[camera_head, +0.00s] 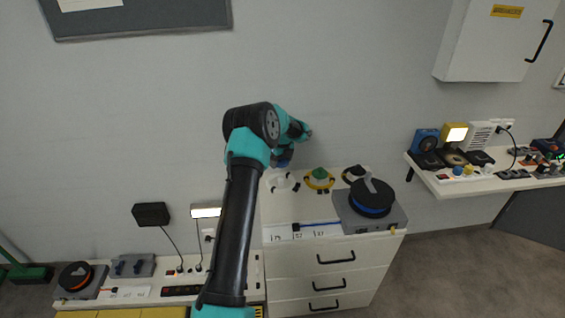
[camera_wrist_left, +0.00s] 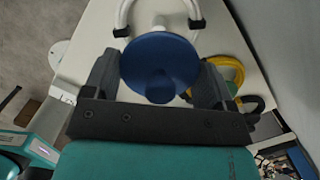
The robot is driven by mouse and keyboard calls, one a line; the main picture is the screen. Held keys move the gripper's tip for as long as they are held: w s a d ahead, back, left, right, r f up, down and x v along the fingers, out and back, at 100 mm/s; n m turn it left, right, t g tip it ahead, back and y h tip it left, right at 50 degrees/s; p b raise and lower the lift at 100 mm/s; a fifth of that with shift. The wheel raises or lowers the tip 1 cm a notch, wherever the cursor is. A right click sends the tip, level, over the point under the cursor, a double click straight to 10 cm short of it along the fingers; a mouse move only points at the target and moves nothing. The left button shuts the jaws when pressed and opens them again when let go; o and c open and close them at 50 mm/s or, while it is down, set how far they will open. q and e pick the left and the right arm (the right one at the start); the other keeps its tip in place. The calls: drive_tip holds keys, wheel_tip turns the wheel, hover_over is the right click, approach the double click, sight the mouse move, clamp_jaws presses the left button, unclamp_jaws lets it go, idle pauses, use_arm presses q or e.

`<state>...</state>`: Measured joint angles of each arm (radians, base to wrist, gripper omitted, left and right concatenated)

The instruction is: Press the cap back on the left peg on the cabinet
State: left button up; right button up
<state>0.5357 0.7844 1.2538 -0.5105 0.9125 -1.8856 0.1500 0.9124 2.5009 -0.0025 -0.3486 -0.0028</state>
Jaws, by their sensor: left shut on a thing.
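My left gripper (camera_wrist_left: 158,80) is shut on a round blue cap (camera_wrist_left: 158,62), one finger at each side of it. In the head view the gripper is mostly hidden by my arm; a bit of the blue cap (camera_head: 283,162) shows at the back left of the cabinet. The cap is above or at the left peg, which it hides; I cannot tell whether they touch. A white ring (camera_head: 283,185) with black clips lies around that peg's place and shows past the cap in the wrist view (camera_wrist_left: 197,10). My right gripper is not in view.
To the right on the cabinet top (camera_head: 300,212) are a yellow ring (camera_head: 319,187) with a green cap (camera_head: 319,173) and a black ring (camera_head: 352,175). A grey box with a blue-black reel (camera_head: 371,200) stands at the front right. The wall is close behind.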

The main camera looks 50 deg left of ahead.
sight(281, 177)
use_arm(q)
drive_tip(key=shift+f, duration=0.15)
drive_tip(key=shift+f, duration=2.9)
drive_tip(key=shift+f, duration=0.95)
drive_tip(key=o, duration=0.9)
drive_tip(key=shift+r, duration=0.1)
drive_tip(key=shift+r, duration=3.45)
